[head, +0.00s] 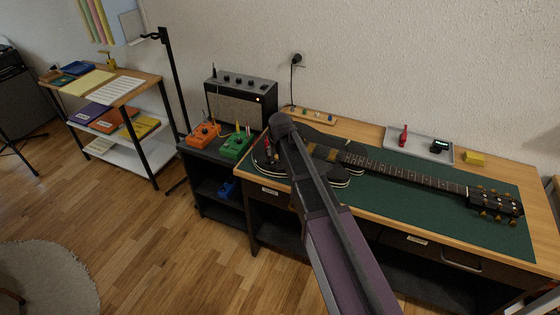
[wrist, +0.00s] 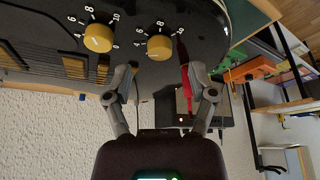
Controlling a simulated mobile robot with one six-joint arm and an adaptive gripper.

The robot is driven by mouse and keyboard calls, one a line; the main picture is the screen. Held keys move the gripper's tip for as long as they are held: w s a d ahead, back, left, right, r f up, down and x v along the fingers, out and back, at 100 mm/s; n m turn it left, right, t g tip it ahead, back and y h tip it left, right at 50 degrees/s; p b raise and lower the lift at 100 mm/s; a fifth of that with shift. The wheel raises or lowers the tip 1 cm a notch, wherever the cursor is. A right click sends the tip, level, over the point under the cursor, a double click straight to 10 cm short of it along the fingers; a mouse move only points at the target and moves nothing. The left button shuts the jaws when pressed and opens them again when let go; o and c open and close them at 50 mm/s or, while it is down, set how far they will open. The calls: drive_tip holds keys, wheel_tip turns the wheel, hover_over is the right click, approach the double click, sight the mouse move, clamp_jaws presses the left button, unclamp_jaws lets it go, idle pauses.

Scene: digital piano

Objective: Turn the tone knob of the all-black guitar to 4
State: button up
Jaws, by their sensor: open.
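The black guitar (head: 335,158) lies on a green mat on the bench, its neck pointing right; my arm hides part of its body. In the wrist view its glossy black body (wrist: 215,25) carries two gold knobs with white numbers around them. One knob (wrist: 160,46) sits just ahead of the gap between my fingers; the other knob (wrist: 98,37) is to its left. I cannot read either setting surely or tell which is tone. My gripper (wrist: 161,70) is open, with nothing between its fingers touching the knobs visibly. In the head view my arm hides the gripper.
A red plug (wrist: 185,75) stands at the guitar's edge, close to my right finger. An amplifier (head: 240,98), an orange pedal (head: 203,134) and a green pedal (head: 236,146) stand left of the bench. A grey tray (head: 420,146) with small items lies behind the neck.

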drive_tip(key=shift+b+x, duration=1.3)
drive_tip(key=shift+x, duration=0.4)
clamp_jaws()
